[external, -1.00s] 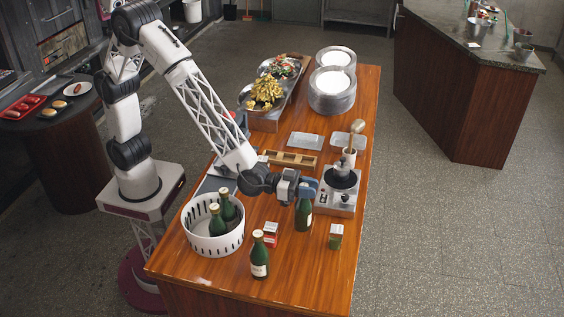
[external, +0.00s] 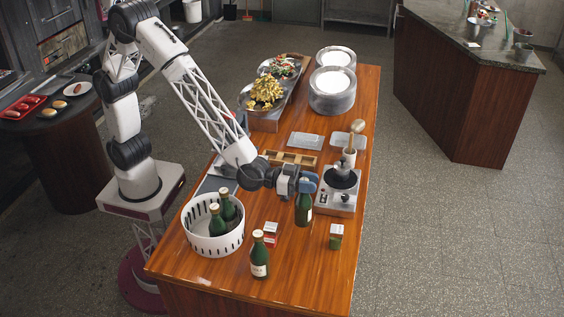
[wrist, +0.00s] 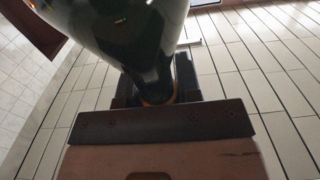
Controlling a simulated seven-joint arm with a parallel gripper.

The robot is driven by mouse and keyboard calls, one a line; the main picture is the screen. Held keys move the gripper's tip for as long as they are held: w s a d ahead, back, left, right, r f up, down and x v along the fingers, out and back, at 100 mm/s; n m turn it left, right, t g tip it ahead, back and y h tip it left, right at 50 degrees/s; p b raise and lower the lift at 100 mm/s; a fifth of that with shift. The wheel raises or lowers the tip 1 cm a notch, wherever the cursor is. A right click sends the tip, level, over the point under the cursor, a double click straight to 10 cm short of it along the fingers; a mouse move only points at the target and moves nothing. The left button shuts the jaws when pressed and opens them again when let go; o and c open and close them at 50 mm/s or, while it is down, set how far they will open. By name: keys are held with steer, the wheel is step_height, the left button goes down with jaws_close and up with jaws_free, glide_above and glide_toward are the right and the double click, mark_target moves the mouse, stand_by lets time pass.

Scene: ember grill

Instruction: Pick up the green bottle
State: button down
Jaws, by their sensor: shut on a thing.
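My gripper (external: 307,183) is shut on a green bottle (external: 303,210) at the right of the table, gripping it near its upper part. The bottle is upright; its top is hidden by the gripper. In the wrist view the dark bottle (wrist: 125,40) fills the top middle, against the gripper. Another green bottle (external: 259,257) with a pale label stands on the table nearer the front. Two more green bottles (external: 217,222) stand inside the white slotted basket (external: 207,247) at the left.
A small red box (external: 271,234) and a green box (external: 336,237) stand near the held bottle. A moka pot on a burner (external: 338,198) is close on the right. A wooden divided tray (external: 291,159) lies behind. The front right of the wooden table (external: 312,275) is clear.

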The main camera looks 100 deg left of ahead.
steer(key=shift+r, duration=0.75)
steer(key=s+a+r, duration=0.1)
steer(key=s+a, duration=0.3)
steer(key=s, duration=1.1)
steer(key=shift+s+a+r, duration=0.15)
steer(key=shift+s+a, duration=0.05)
steer(key=shift+d+r, duration=0.1)
